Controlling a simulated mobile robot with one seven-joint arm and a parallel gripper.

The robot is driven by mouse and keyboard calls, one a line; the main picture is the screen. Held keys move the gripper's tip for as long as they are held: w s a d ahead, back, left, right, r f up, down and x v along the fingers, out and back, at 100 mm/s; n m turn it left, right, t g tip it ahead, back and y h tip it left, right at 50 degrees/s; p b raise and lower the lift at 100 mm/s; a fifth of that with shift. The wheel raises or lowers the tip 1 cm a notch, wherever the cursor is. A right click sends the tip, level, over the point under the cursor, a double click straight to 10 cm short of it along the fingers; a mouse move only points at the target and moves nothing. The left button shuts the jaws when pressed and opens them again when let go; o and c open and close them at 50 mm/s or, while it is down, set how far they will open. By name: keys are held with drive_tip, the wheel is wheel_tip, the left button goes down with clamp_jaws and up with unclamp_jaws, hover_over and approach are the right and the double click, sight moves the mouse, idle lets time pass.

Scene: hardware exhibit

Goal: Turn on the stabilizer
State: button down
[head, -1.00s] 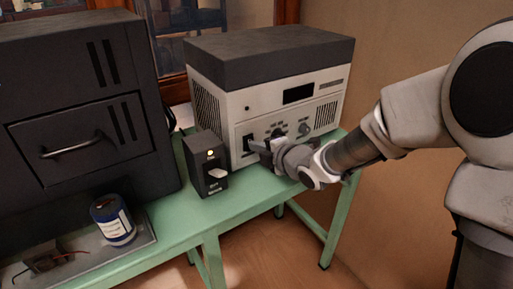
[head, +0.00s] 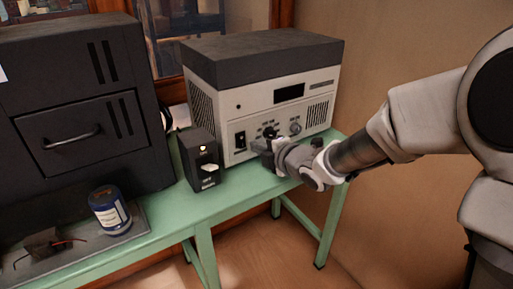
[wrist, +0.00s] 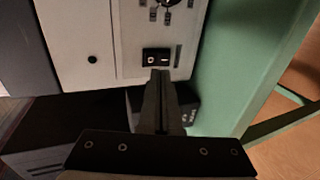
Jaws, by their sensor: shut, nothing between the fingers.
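A large white unit with a dark grey top (head: 262,110) stands on the green table; I cannot read a name on it. Its front has a black rocker switch (head: 240,141), knobs and a dark display. In the wrist view the rocker switch (wrist: 156,57) shows O and I marks. My gripper (head: 259,147) is shut and empty in front of the white unit. In the wrist view its fingertips (wrist: 159,73) are just below the switch; I cannot tell whether they touch it.
A big dark cabinet with a handle (head: 72,137) stands at the left. A blue can (head: 109,210) and a small wired part (head: 44,242) sit on a grey tray at the front left. The table (head: 228,193) is clear in front of the white unit.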

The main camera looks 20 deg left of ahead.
drive_tip(key=p+v, duration=0.1)
drive_tip(key=v, duration=0.7)
drive_tip(key=shift+s+d+r+p, duration=0.2)
drive_tip(key=shift+s+d+p, duration=0.05)
drive_tip(key=shift+p, duration=0.1)
drive_tip(key=shift+s+f, duration=0.1)
